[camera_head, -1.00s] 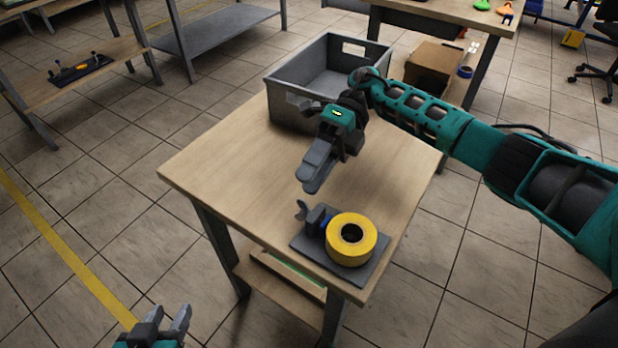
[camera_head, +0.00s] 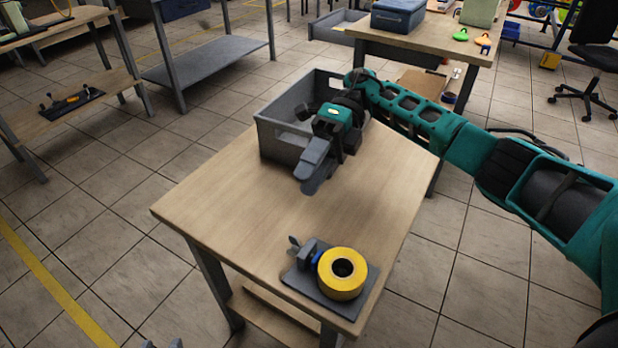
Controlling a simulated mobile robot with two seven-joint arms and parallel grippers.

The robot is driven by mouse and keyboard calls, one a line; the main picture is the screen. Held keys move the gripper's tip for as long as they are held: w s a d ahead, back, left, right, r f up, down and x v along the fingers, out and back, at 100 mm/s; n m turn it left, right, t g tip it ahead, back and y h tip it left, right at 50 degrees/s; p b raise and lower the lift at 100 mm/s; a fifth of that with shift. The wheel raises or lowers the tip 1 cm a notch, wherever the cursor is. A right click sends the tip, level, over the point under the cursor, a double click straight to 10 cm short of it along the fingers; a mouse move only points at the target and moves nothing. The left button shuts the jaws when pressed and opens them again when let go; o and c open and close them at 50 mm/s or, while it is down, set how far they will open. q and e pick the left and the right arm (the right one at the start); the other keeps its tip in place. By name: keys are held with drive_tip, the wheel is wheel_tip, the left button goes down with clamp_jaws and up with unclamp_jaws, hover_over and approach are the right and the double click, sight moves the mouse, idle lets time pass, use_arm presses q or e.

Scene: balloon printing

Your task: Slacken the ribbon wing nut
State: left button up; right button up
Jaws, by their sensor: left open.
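The ribbon holder is a grey plate (camera_head: 308,285) at the near corner of the wooden table. A yellow ribbon roll (camera_head: 333,284) sits on it. The small grey wing nut (camera_head: 294,243) sticks out on the roll's left, beside a dark block (camera_head: 307,252) and a blue part. My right gripper (camera_head: 311,187) hangs over the table beyond the holder, apart from the wing nut. Its fingers overlap in this view, so any gap is hidden. My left gripper (camera_head: 163,344) is open; only its fingertips show at the bottom edge, left of the table and away from the holder.
A grey crate (camera_head: 275,138) stands at the table's far end, behind my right gripper. The middle of the wooden table (camera_head: 235,205) is clear. A shelf unit (camera_head: 208,62) and other tables stand farther back, with open tiled floor between.

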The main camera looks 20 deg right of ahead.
drive_tip(key=shift+w+d+r+p, duration=0.15)
drive_tip(key=shift+d+r+p, duration=0.1)
drive_tip(key=shift+r, duration=0.5)
drive_tip(key=shift+w+d+r+p, duration=0.2)
drive_tip(key=shift+r, duration=0.6)
drive_tip(key=shift+w+d+r+p, duration=0.15)
drive_tip(key=shift+d+r+p, duration=0.1)
drive_tip(key=shift+r, duration=0.5)
